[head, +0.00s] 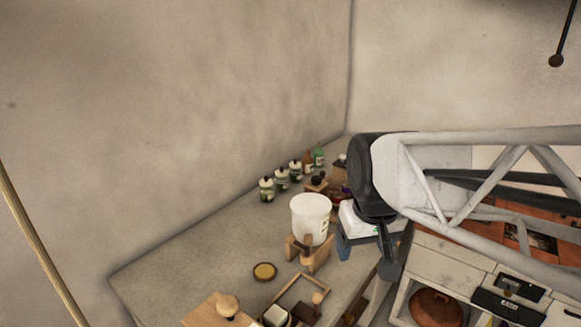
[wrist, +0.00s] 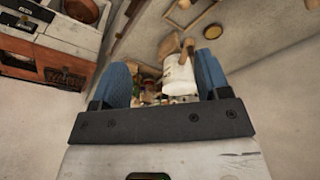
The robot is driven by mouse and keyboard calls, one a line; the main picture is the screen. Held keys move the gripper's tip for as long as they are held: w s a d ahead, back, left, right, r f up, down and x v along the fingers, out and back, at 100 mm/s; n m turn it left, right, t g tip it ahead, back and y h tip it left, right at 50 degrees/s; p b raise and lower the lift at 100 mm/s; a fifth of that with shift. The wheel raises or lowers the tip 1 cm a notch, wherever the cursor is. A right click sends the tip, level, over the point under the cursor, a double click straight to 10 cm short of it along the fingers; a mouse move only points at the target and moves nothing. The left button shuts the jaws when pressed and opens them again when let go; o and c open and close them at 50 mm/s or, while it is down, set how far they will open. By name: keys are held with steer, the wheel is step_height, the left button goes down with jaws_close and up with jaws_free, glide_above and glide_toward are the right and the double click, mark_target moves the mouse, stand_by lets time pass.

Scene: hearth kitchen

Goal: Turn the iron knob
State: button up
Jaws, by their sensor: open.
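My gripper (wrist: 163,65) is open and empty in the wrist view, its two blue fingers spread apart. In the head view a blue finger (head: 343,247) shows beside the white bucket, partly hidden by my arm. I cannot clearly make out an iron knob in either view. A white cabinet (head: 450,262) at the lower right of the head view carries a black fitting (head: 497,306) and a dark latch-like part (head: 518,287). A black fitting also shows at the upper left of the wrist view (wrist: 17,22). Neither is certain to be the knob.
A white bucket (head: 310,212) stands on the grey counter (head: 200,262), with several bottles (head: 282,179) behind it along the wall. A wooden tray (head: 298,290) and a yellow-topped lid (head: 264,271) lie in front. A reddish-brown round pot or lid (head: 436,306) sits in the cabinet opening.

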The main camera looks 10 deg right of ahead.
steer(key=w+r+n, duration=0.2)
steer(key=w+r, duration=0.1)
steer(key=w, duration=1.3)
steer(key=n+g, duration=0.2)
steer(key=n, duration=0.2)
glide_above(316, 177)
steer(key=f, duration=1.4)
steer(key=shift+s, duration=0.2)
steer(key=shift+w+f, duration=0.15)
steer(key=shift+f, duration=3.85)
steer(key=shift+c, duration=0.4)
